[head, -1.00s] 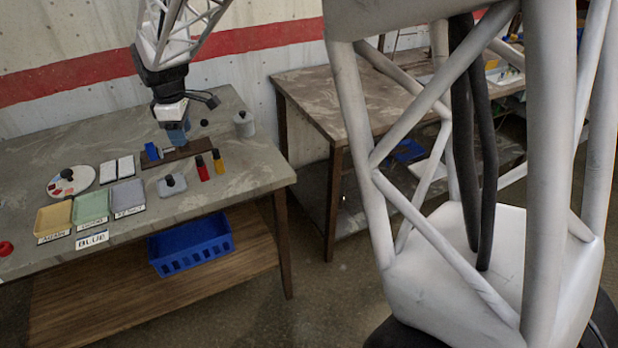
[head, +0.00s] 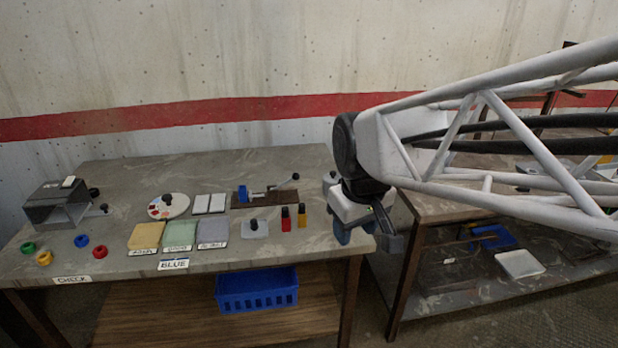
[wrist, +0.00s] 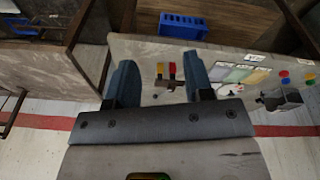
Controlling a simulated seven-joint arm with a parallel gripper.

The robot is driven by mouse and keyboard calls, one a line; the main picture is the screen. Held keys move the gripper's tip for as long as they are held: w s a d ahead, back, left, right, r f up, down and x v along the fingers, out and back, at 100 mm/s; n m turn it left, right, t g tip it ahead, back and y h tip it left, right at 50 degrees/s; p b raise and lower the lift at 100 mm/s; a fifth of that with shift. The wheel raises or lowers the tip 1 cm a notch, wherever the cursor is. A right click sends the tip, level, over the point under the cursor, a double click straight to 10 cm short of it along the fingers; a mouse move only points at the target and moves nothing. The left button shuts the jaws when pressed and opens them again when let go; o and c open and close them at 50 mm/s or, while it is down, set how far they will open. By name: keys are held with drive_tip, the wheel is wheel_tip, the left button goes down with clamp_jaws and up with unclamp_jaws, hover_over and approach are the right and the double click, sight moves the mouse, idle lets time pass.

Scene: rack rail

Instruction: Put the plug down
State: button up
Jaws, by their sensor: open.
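I cannot tell for certain which item is the plug. A grey block with a black knob (head: 254,229) sits on the bench, apart from the gripper. Behind it, a blue clamp with a metal rod (head: 252,194) rests on a dark brown strip (head: 277,198). A grey canister (head: 329,180) at the bench's right end is partly hidden by my arm.
Red (head: 286,219) and yellow (head: 302,216) bottles stand near the block. A blue crate (head: 256,290) is below. A second table stands right.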

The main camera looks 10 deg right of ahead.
drive_tip(key=s+d+f+m, duration=0.2)
drive_tip(key=s+m, duration=0.1)
drive_tip(key=s, duration=0.7)
drive_tip(key=shift+s+d+f+m, duration=0.15)
drive_tip(key=shift+s+f+m, duration=0.1)
drive_tip(key=shift+m, duration=0.15)
drive_tip(key=shift+o, duration=0.4)
